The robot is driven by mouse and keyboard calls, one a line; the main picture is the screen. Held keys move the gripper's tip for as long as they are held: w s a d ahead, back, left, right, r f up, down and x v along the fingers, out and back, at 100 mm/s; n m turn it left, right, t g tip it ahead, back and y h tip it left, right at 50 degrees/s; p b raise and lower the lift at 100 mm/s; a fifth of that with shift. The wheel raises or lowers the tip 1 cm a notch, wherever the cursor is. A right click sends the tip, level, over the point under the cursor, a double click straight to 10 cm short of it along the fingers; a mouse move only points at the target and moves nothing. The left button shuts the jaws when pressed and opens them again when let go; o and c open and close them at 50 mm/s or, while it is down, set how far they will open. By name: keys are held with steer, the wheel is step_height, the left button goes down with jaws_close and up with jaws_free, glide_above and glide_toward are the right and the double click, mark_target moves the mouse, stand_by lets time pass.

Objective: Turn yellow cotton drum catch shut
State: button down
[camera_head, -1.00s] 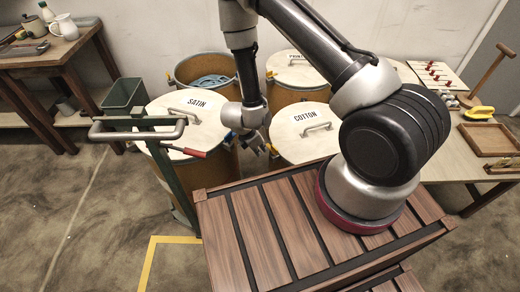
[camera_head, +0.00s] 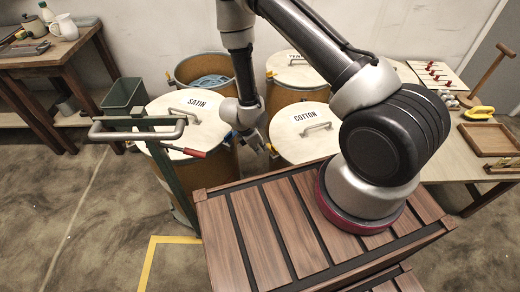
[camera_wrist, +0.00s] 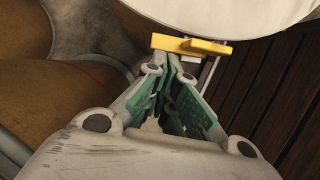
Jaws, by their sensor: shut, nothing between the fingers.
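The cotton drum lid (camera_head: 290,146) is pale and round, with a bar handle and the word COTTON. It also fills the top of the wrist view (camera_wrist: 240,12). The yellow catch (camera_wrist: 192,46) lies at the lid's near edge in the wrist view, with a thin metal rod hanging beside it. My gripper (camera_wrist: 174,62) is shut and empty, its fingertips just below the catch; I cannot tell whether they touch it. In the head view my gripper (camera_head: 262,149) is at the left edge of the cotton drum, and the catch is mostly hidden there.
The satin drum (camera_head: 178,108) stands close on the left, with a green post and a metal handle (camera_head: 135,130) before it. An open drum (camera_head: 205,68) with blue material stands behind. A slatted wooden surface (camera_head: 290,225) is in front. A work table (camera_head: 480,150) is on the right.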

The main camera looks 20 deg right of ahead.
steer(key=shift+w, duration=0.1)
steer(key=shift+w+d+m+g, duration=0.4)
steer(key=shift+d+m, duration=0.15)
steer(key=shift+m, duration=0.45)
steer(key=shift+w+d+m+g, duration=0.4)
steer(key=shift+d+m, duration=0.1)
steer(key=shift+m, duration=0.5)
steer(key=shift+w+d+m+g, duration=0.4)
steer(key=shift+d+m, duration=0.15)
steer(key=shift+m, duration=0.45)
steer(key=shift+d, duration=0.1)
